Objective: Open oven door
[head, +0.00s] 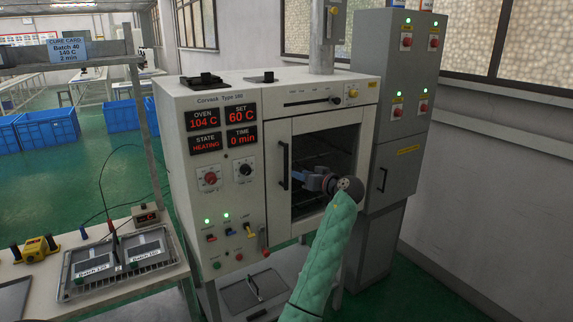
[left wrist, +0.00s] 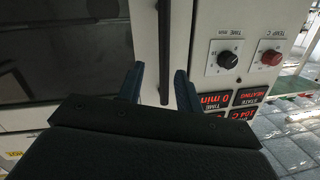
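The oven (head: 225,180) is a cream cabinet whose door (head: 325,135) has a dark window and looks closed. Its dark vertical handle (head: 283,165) is on the door's left side. My left gripper (head: 299,177) is in front of the door, close to the handle. In the left wrist view, my left gripper (left wrist: 159,72) has its two blue fingers apart, with the handle (left wrist: 165,45) between them. I cannot tell whether the fingers touch the handle; a gap shows on each side. My right gripper is not in view.
The oven's display panel (head: 223,129) reads 104 C, set 60 C, heating, 0 min. A grey control cabinet (head: 400,110) stands close on the right. A bench (head: 110,298) with a tray (head: 118,262) is at the left.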

